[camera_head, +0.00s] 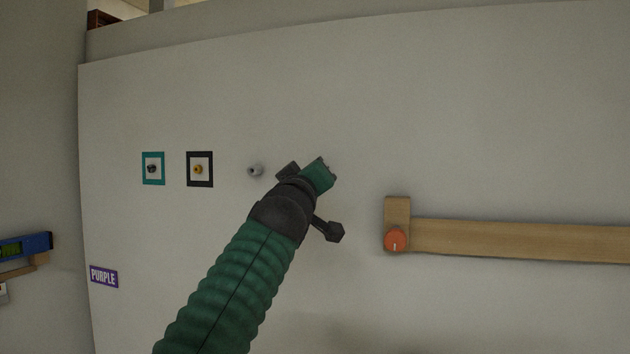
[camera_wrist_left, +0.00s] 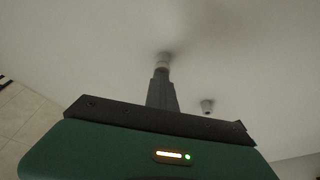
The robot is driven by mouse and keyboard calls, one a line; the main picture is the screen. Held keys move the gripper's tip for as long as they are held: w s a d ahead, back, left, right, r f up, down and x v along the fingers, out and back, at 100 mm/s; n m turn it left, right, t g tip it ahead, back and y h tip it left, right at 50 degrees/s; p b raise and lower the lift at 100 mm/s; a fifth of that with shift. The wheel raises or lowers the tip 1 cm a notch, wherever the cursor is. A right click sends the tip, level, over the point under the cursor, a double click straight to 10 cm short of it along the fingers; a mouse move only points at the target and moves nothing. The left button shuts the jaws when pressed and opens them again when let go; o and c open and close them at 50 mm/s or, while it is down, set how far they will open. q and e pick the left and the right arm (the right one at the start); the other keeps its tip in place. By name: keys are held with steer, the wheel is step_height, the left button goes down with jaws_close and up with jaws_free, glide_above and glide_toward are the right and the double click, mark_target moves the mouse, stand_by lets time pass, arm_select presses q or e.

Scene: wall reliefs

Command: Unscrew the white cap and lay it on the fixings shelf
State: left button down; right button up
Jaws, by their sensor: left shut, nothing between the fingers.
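In the left wrist view a small pale round cap-like piece (camera_wrist_left: 162,60) stands out from the wall just beyond my left gripper's fingertips. My left gripper (camera_wrist_left: 163,75) is shut with nothing between its fingers; I cannot tell whether the tips touch that piece. A second small pale knob (camera_wrist_left: 207,105) sits to its right on the wall. In the head view my left gripper (camera_head: 318,175) is close to the wall, its fingers mostly hidden by its body. A greyish-white knob (camera_head: 255,170) shows just left of it. I cannot tell which knob is the white cap. No shelf labelled for fixings is visible.
A teal-framed dark knob (camera_head: 152,168) and a black-framed yellow knob (camera_head: 199,169) are further left. A wooden bar (camera_head: 520,240) with an orange knob (camera_head: 395,240) is at right. A purple sign (camera_head: 104,276) and a blue box (camera_head: 38,243) are at left. The upper wall is bare.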

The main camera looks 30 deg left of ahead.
arm_select(q)
steer(key=n, duration=0.2)
steer(key=n+g, duration=0.1)
steer(key=n, duration=0.1)
steer(key=n+y, duration=0.1)
steer(key=n, duration=0.1)
steer(key=shift+w+f+g+b, duration=0.15)
steer(key=shift+f+g+b, duration=0.15)
steer(key=shift+b, duration=0.1)
steer(key=n+g+p, duration=0.1)
steer(key=n, duration=0.4)
steer(key=shift+p, duration=0.4)
steer(key=n+g+h+p, duration=0.1)
steer(key=n+p, duration=0.1)
steer(key=n, duration=0.3)
